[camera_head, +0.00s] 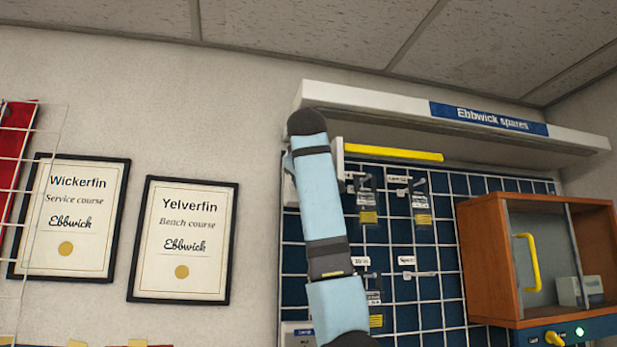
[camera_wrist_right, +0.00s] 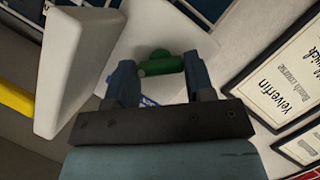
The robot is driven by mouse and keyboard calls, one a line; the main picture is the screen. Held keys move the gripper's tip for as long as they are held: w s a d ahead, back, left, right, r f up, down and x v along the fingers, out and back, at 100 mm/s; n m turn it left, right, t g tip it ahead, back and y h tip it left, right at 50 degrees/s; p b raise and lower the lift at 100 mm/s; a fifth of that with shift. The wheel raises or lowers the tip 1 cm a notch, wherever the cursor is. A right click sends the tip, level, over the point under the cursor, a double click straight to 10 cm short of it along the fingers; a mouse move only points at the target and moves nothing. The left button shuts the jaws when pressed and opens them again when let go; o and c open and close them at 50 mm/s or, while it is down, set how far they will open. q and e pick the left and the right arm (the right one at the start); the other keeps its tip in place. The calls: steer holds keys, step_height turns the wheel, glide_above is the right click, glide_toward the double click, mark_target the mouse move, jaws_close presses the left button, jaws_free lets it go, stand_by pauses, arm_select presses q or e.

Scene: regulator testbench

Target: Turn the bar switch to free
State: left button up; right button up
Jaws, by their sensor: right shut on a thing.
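A green bar switch (camera_wrist_right: 160,64) stands out from a pale housing (camera_wrist_right: 145,30) in the right wrist view. My right gripper (camera_wrist_right: 160,82) has a finger on each side of the green bar and is shut on it. The bar lies roughly crosswise between the fingers. Any marking for free cannot be read; a small blue label (camera_wrist_right: 149,101) is partly hidden behind the gripper. In the head view my right arm rises in front of the pegboard and hides the switch and the gripper. My left gripper is not in view.
A shelf (camera_head: 380,110) lettered "Ebbwick spares" juts out above the blue pegboard (camera_head: 450,262). A yellow strip (camera_head: 394,153) sticks out right of my arm. Hooks hold small packets (camera_head: 421,205). A wooden cabinet (camera_head: 485,262) stands at right. Framed certificates (camera_head: 184,240) hang at left.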

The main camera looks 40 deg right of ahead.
steer(key=o, duration=0.9)
steer(key=shift+f, duration=0.1)
arm_select(q)
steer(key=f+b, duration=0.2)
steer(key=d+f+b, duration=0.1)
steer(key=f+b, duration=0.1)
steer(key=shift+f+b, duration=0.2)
steer(key=shift+b, duration=0.1)
arm_select(e)
steer(key=v, duration=1.4)
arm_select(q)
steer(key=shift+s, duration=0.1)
arm_select(e)
steer(key=shift+d, duration=0.1)
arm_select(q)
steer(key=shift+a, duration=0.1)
arm_select(e)
steer(key=shift+f, duration=0.1)
